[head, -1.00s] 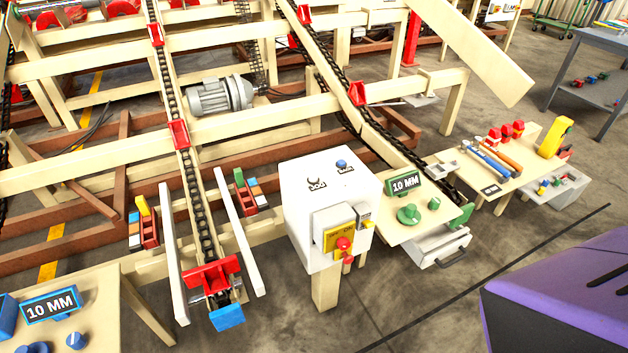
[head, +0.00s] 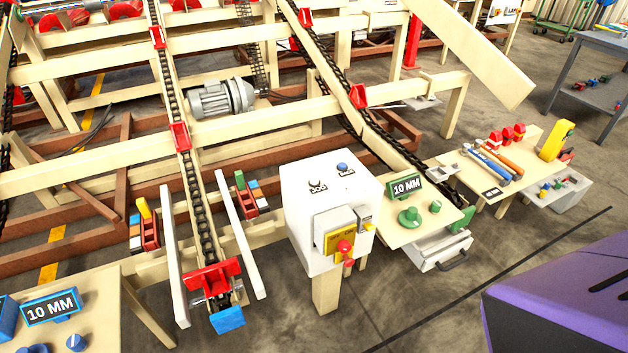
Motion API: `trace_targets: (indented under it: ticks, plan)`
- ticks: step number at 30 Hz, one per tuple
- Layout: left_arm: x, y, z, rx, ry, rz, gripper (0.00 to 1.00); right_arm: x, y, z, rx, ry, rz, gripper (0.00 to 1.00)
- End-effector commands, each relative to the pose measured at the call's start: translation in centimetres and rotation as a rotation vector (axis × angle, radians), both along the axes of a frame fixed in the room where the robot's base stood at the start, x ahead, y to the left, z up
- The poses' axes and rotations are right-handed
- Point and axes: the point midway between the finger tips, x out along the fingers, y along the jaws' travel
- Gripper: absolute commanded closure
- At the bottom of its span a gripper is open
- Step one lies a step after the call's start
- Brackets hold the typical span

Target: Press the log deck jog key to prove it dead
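A white control box (head: 312,228) stands on a cream post in the middle of the head view. On its top are a dark curved piece with a label that seems to read JOG (head: 318,187) and a blue round button (head: 342,167) whose label is too small to read. On its front is a yellow plate (head: 333,240) with a red knob (head: 345,246) and something red and yellow below it. A smaller grey-and-yellow fitting (head: 365,219) sits beside the plate. Neither of my grippers is in view, and nothing touches the box.
A chain conveyor (head: 200,215) with a red end piece runs left of the box. A table with a 10 MM sign (head: 407,187) and a drawer (head: 442,250) stands right of it. A tool table (head: 515,185) is farther right. Floor in front of the box is open.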

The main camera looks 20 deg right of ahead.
Motion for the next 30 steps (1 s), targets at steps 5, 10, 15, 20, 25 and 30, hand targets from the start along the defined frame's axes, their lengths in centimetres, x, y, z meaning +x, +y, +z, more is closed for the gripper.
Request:
trace_targets:
  ticks: [5, 10, 15, 20, 25, 30]
  plan:
    - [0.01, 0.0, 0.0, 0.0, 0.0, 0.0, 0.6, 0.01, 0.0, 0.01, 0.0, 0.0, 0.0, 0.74]
    - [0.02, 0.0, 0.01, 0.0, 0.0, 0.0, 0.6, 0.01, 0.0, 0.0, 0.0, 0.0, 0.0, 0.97]
    - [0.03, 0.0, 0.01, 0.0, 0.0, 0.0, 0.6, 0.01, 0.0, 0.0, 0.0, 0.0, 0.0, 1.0]
    - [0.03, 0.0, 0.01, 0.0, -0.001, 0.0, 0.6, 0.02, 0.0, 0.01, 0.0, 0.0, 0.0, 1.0]
    - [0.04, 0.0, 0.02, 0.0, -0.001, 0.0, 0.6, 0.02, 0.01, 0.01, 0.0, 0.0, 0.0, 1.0]
    - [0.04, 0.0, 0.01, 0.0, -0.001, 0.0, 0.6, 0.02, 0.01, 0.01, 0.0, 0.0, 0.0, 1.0]
